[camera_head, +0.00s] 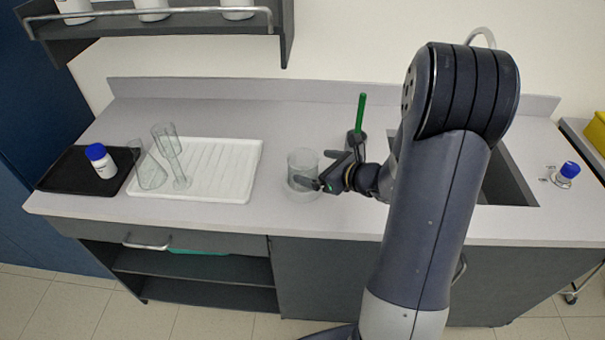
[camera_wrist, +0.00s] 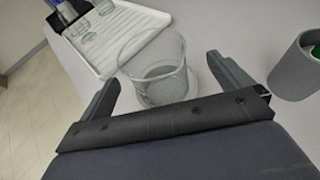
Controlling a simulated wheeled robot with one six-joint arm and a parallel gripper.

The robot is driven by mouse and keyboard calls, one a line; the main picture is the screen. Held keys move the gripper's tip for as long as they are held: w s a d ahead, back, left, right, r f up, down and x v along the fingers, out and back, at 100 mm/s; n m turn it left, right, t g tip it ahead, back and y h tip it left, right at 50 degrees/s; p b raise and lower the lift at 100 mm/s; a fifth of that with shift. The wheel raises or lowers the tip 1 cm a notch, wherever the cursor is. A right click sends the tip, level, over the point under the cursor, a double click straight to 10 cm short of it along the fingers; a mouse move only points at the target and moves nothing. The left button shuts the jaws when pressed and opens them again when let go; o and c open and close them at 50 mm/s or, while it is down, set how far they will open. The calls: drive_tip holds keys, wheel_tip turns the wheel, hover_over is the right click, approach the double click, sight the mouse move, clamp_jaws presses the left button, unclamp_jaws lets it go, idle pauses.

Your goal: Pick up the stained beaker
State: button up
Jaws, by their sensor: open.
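A clear glass beaker (camera_head: 303,166) stands upright on the grey counter, right of the white drying rack. In the wrist view the beaker (camera_wrist: 155,65) sits ahead of my gripper, with a greyish tint or liquid low inside; I cannot tell which. My gripper (camera_head: 322,173) is at the right side of the beaker in the head view. In the wrist view my open gripper (camera_wrist: 162,88) has one finger on each side of the beaker's lower part. I cannot tell whether either finger touches the glass.
A grey cup (camera_head: 356,139) holding a green stick stands close behind my gripper. The white drying rack (camera_head: 225,171) holds glassware at the left. A black tray (camera_head: 70,178) bears a blue-capped bottle (camera_head: 101,160). A sink (camera_head: 507,180) lies right, partly behind my arm.

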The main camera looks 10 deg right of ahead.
sight(293, 161)
drive_tip(key=x, duration=0.2)
drive_tip(key=p+x, duration=0.1)
drive_tip(key=x, duration=0.1)
drive_tip(key=shift+a+r, duration=0.1)
drive_tip(key=shift+a, duration=0.25)
drive_tip(key=shift+w+a, duration=0.2)
drive_tip(key=shift+w, duration=0.05)
drive_tip(key=shift+c, duration=0.6)
drive_tip(key=c, duration=1)
